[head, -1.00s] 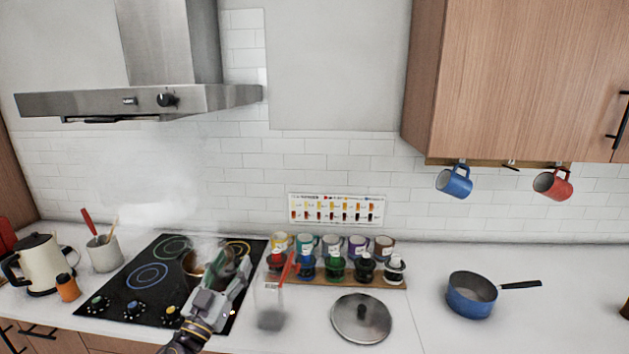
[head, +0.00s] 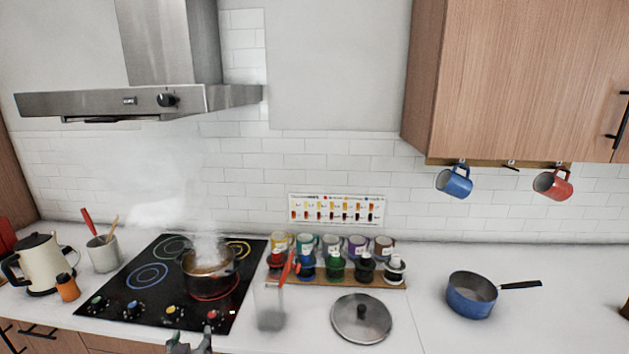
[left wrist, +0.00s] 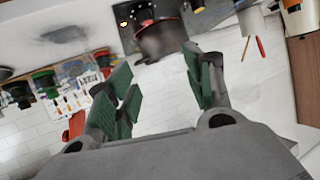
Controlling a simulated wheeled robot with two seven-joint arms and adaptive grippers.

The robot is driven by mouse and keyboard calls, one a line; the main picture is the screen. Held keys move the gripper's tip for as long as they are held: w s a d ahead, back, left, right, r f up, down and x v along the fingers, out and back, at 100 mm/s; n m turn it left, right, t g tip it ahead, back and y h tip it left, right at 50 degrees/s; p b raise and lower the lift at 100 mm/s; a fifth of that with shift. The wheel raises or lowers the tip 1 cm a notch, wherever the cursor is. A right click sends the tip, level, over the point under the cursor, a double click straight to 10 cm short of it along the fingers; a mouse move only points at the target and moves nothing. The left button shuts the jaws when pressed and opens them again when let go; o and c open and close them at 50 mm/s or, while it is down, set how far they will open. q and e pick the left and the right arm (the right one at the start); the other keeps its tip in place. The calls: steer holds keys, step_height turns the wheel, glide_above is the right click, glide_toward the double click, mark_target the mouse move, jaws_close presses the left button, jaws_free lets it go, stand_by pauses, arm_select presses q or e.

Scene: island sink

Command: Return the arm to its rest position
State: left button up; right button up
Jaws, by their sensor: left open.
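My left gripper (head: 189,343) shows only at the bottom edge of the head view, in front of the stove. In the left wrist view its two green-padded fingers (left wrist: 163,92) are spread apart with nothing between them. A steaming pot (head: 208,271) stands on the lit right front burner of the black stove (head: 140,290), apart from the gripper. The pot also shows beyond the fingers in the left wrist view (left wrist: 158,40). The rest of my left arm is out of the head view, and my right gripper is not in view.
A clear container with a red utensil (head: 270,308) stands right of the stove. Behind it is a rack of several coloured jars (head: 335,268). A lid (head: 361,318) and a blue saucepan (head: 472,295) rest on the white counter. A kettle (head: 42,263) stands at the left.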

arm_select(q)
steer(key=s+d+f+m+g+h, duration=0.2)
steer(key=s+d+f+g, duration=0.25)
steer(key=s, duration=0.45)
steer(key=s+d+f+m+g+h, duration=0.25)
steer(key=s+f+g, duration=0.3)
steer(key=s, duration=0.45)
step_height(320, 180, down, 36)
steer(key=s+b, duration=0.2)
steer(key=s+a+f+g+b, duration=0.1)
steer(key=s+a+f, duration=0.1)
steer(key=s+f, duration=0.9)
steer(key=s+a+f+b, duration=0.1)
steer(key=s+f, duration=0.9)
steer(key=s, duration=0.1)
steer(key=shift+s+a+f+m+g, duration=0.15)
steer(key=shift+a+f+m+g, duration=0.2)
steer(key=shift+a+f+g, duration=0.05)
steer(key=shift+y, duration=0.25)
